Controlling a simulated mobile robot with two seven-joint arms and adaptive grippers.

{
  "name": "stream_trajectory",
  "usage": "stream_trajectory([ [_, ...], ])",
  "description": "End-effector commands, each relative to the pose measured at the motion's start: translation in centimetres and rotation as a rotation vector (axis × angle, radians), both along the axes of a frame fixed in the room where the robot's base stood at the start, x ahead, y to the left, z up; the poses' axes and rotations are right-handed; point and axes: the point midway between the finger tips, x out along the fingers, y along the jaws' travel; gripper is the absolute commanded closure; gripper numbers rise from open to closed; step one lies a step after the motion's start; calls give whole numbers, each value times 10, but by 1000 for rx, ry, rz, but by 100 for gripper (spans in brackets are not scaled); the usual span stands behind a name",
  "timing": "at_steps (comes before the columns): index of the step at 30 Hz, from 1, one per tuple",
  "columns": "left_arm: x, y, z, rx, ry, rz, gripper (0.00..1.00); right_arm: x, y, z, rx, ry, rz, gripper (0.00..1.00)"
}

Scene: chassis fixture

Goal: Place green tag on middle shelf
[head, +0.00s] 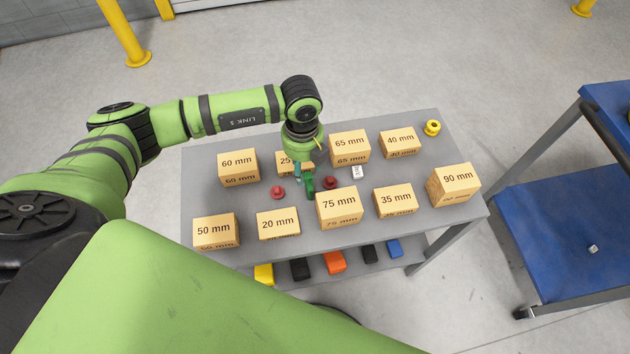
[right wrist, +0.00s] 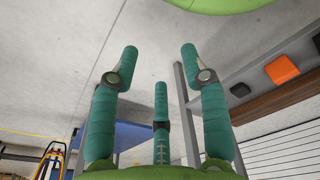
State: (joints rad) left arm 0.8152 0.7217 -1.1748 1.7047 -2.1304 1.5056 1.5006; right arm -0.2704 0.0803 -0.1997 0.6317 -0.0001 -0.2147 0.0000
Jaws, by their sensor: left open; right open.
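My left gripper (head: 304,181) is over the middle of the grey table (head: 200,180), pointing down between the boxes. Its fingers are small and partly hidden by the wrist. A dark green piece shows among them; I cannot tell if it is the green tag or a finger. No other green tag shows.
Several labelled cardboard boxes, such as the 75 mm box (head: 339,206), crowd the table. Two red knobs, one of them left of the gripper (head: 278,193), a white tag (head: 358,172) and a yellow ring (head: 432,128) also lie there. Coloured blocks, including an orange one (head: 334,262), sit on the under-shelf.

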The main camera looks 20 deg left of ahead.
Motion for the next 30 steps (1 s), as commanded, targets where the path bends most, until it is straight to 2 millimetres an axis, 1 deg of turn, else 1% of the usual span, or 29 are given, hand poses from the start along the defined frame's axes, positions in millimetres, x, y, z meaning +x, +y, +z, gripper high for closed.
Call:
stream_trajectory([
  [1,0,0,-16,-1,0,-1,48,-12,-1,-17,-2,18,0,54],
  [3,0,-1,-24,-1,0,-1,48,-26,-1,-26,-4,42,0,54],
  [6,0,-1,-32,-2,0,-1,48,-45,-2,-35,-7,72,0,54],
  [9,0,-1,-36,-2,1,-1,48,-53,-3,-35,-7,84,0,54],
  [12,-1,-2,-43,-3,3,0,48,-50,-3,-30,-7,78,0,54],
  [14,0,-2,-48,-2,3,0,48,-43,-2,-27,-6,67,0,54],
  [18,1,-4,-63,-2,3,-1,48,-22,0,-19,-2,32,0,54],
  [20,2,-6,-72,-2,3,1,48,-18,0,-15,0,25,0,54],
  [22,3,-7,-81,-2,2,-1,48,-17,0,-11,0,25,0,54],
  [25,3,-6,-96,-2,3,0,48,-20,0,-12,-1,28,0,54],
  [30,3,-6,-104,-3,0,-1,48,-27,-1,-12,-3,41,0,54],
])
